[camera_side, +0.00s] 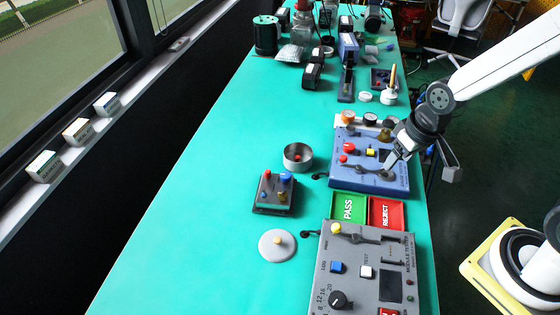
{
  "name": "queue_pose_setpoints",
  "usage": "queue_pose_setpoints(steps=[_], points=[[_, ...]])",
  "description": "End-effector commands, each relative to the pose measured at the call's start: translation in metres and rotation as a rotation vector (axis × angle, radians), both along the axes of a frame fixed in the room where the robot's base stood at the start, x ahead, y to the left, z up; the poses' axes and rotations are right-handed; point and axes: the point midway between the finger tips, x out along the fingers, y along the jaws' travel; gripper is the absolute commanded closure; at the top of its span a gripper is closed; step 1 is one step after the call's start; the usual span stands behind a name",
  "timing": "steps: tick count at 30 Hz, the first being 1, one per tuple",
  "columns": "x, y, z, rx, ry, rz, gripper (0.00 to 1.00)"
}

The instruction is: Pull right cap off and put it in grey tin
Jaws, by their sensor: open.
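The grey tin (298,165) stands open on the green bench, left of the blue unit (350,180); something small and reddish shows inside it. A small dark grey module (275,207) sits in front of the tin. On its top are a red cap (267,175) at the left, a blue cap (285,177) at the right and small brass-coloured parts. My gripper (389,171) points down over the right part of the blue unit, open and apart from the tin and the module. Whether its fingers touch the blue unit, I cannot tell.
A round grey lid (277,247) with a knob lies in front of the module. Green PASS (348,207) and red REJECT (386,212) trays and a grey tester (340,270) fill the front right. Tools crowd the back. The bench's left side is clear.

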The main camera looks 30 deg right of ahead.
Motion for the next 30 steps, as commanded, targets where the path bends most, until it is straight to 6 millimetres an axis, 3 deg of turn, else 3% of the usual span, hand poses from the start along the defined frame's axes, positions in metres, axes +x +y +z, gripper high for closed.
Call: queue_pose_setpoints(steps=[5,14,30], points=[[0.030,0.008,-0.002,0.061,0.018,-0.163,0.33],[0.103,0.034,-0.017,0.223,0.080,-0.609,0.33],[0.217,0.102,-0.075,0.489,0.293,-1.422,0.33]])
